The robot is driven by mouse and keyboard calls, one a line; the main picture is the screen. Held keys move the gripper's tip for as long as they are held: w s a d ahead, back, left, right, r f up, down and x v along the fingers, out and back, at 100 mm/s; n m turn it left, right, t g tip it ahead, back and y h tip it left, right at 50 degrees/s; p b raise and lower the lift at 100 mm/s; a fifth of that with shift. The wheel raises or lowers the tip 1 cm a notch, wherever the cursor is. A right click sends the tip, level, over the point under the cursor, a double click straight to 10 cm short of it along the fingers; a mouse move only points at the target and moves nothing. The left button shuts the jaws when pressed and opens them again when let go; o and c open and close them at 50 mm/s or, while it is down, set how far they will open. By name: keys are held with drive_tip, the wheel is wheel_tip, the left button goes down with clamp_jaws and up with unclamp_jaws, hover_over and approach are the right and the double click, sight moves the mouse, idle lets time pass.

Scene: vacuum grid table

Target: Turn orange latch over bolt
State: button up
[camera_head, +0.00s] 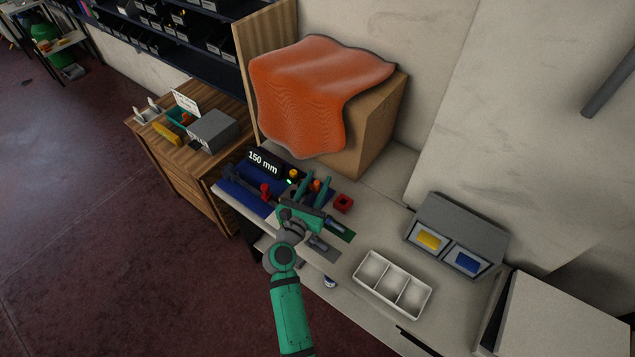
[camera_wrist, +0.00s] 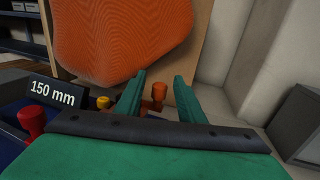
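A small orange part (camera_head: 316,185), which looks like the orange latch, stands on the bench fixture. In the wrist view the orange latch (camera_wrist: 158,91) shows upright between my two green fingers. My gripper (camera_head: 318,178) is open, with one finger on each side of it; the fingers (camera_wrist: 160,76) also show apart in the wrist view. I cannot tell whether either finger touches the latch. The bolt cannot be made out; my gripper body hides the lower part of the fixture.
A yellow knob (camera_head: 294,173), a red knob (camera_head: 265,189) and a "150 mm" display (camera_head: 263,162) are left of my gripper. A red block (camera_head: 344,203) lies to the right. Behind stands a box (camera_head: 378,120) under an orange cloth (camera_head: 300,90). A white tray (camera_head: 365,291) is front right.

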drive_tip(key=shift+c, duration=0.5)
clamp_jaws()
drive_tip(key=shift+a+h, duration=0.1)
drive_tip(key=shift+h, duration=0.2)
drive_tip(key=a+m+g+h, duration=0.1)
drive_tip(key=m+g+h, duration=0.2)
drive_tip(key=s+a+m+g+h, duration=0.1)
drive_tip(key=m+g+h, duration=0.2)
drive_tip(key=g, duration=0.1)
drive_tip(key=s+a+m+g+h, duration=0.1)
drive_tip(key=m+g+h, duration=0.2)
drive_tip(key=shift+a+m+h, duration=0.3)
drive_tip(key=shift+a+h, duration=0.1)
drive_tip(key=shift+s+a+m+g+h, duration=0.1)
drive_tip(key=shift+a+m+g+h, duration=0.15)
drive_tip(key=shift+m+g, duration=0.5)
drive_tip(key=shift+a+m+g+h, duration=0.15)
drive_tip(key=shift+m+g+h, duration=0.15)
drive_tip(key=shift+g, duration=0.75)
drive_tip(key=shift+f+m+g, duration=0.1)
drive_tip(key=shift+m+g, duration=0.15)
drive_tip(key=shift+g, duration=0.05)
